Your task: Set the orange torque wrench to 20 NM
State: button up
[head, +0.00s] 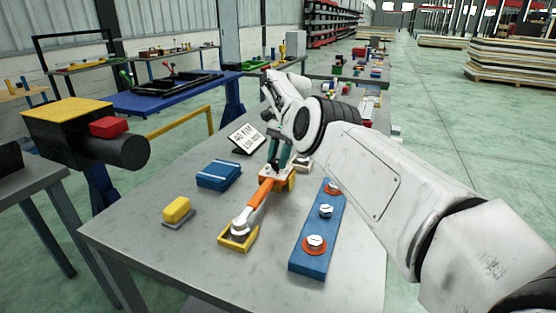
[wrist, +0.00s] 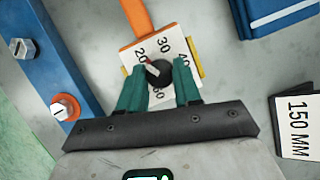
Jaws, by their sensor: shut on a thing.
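The orange torque wrench (head: 260,194) lies on the grey table, its head in a yellow holder (head: 224,238). Its handle shows at the top of the wrist view (wrist: 136,16). At its near end in that view is a white dial plate (wrist: 167,45) with 20, 30, 40 and a partly hidden 60. A black knob (wrist: 158,74) sits on the plate. Its red and white pointer (wrist: 152,67) points up-left, toward the 20 mark. My gripper (wrist: 167,88) is shut on the knob, one teal finger on each side. In the head view my gripper (head: 277,158) is over the dial end.
A blue bar (head: 312,258) with several bolts lies right of the wrench. A blue box (head: 218,175), a yellow block (head: 177,208) and a white sign (head: 246,138) stand left of it. The sign's "150 MM" card (wrist: 300,125) shows in the wrist view. The front table corner is clear.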

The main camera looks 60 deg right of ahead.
jog(key=o, duration=1)
jog(key=shift+o, duration=0.2)
